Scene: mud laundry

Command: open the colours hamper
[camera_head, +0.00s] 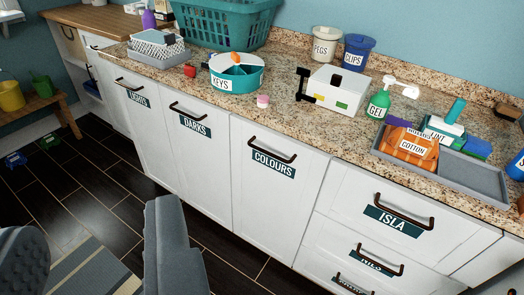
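The colours hamper (268,205) is a white front in the counter, with a dark curved handle (272,150) and a teal label reading COLOURS. It looks shut, flush with the fronts beside it. My gripper (95,235) shows as two grey fingers low at the left, spread wide apart with only floor and a striped mat between them. It is open and empty, apart from the handle, which is up and to the right of it.
The darks front (190,160) is to the left and the ISLA drawer (395,220) to the right, both shut with similar handles. The granite worktop (225,105) above holds a teal basket (228,25), pots and bottles. Dark floor tiles (100,185) are clear before the fronts.

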